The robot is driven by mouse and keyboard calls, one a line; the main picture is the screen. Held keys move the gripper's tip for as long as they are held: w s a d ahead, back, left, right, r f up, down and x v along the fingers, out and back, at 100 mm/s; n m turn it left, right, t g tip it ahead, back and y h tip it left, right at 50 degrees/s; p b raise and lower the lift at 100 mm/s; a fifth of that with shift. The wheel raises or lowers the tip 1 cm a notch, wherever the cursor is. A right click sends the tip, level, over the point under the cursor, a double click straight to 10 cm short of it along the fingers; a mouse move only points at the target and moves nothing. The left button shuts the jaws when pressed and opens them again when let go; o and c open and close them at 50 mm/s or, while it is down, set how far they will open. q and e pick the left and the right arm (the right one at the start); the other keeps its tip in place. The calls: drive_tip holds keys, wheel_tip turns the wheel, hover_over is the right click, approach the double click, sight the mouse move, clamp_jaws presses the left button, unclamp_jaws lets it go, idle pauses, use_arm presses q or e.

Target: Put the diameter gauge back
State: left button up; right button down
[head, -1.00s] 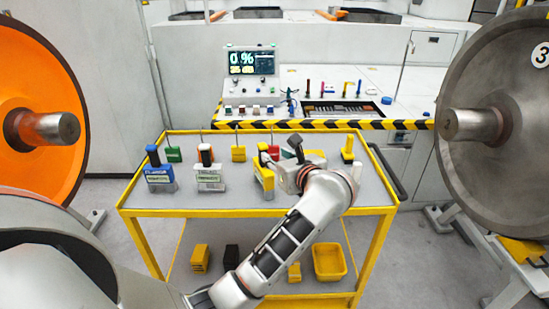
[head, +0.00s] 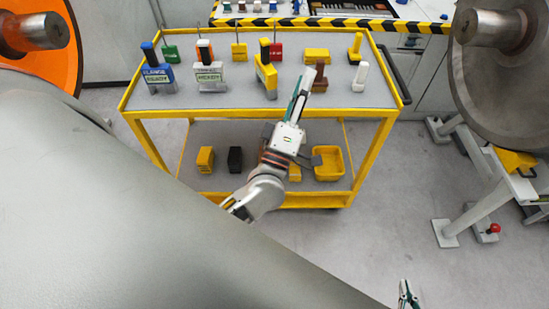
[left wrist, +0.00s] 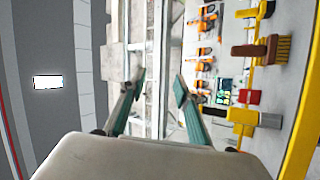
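The yellow gauge with a black handle (head: 265,72), which I take for the diameter gauge, stands upright on the upper shelf of the yellow cart; its label is too small to read. My left gripper (head: 302,82) is in front of it and to its right, apart from it. In the left wrist view its two fingers (left wrist: 158,88) are spread with nothing held between them. My right gripper (head: 407,291) shows only at the bottom edge of the head view, over the floor; its opening is unclear.
On the cart (head: 150,114), blue (head: 157,75) and white-green (head: 210,74) gauges stand left. A brown brush (head: 320,77) is close beside my left gripper; a white piece (head: 360,77) stands further right. The lower shelf holds a yellow bin (head: 329,163). A wheelset (head: 515,85) stands right.

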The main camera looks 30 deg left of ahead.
use_arm(q)
drive_tip(key=s+d+f+m+g+h, duration=0.2)
drive_tip(key=d+f+m+h, duration=0.1)
drive_tip(key=f+m, duration=0.25)
drive_tip(key=s+d+f+m+g+h, duration=0.25)
drive_tip(key=f+m+h, duration=0.2)
drive_tip(key=f, duration=0.25)
drive_tip(key=s+f+m+g, duration=0.2)
drive_tip(key=s+f+m, duration=0.1)
drive_tip(key=f, duration=0.4)
drive_tip(key=s+a+f+m+g+y, duration=0.1)
drive_tip(key=s+f+m+g, duration=0.2)
drive_tip(key=s+f, duration=0.3)
drive_tip(key=s+a+f+m+g, duration=0.1)
drive_tip(key=s+f+m+g, duration=0.2)
drive_tip(key=f, duration=0.6)
drive_tip(key=shift+s+m, duration=0.3)
drive_tip(key=shift+s, duration=0.55)
drive_tip(key=shift+g, duration=0.25)
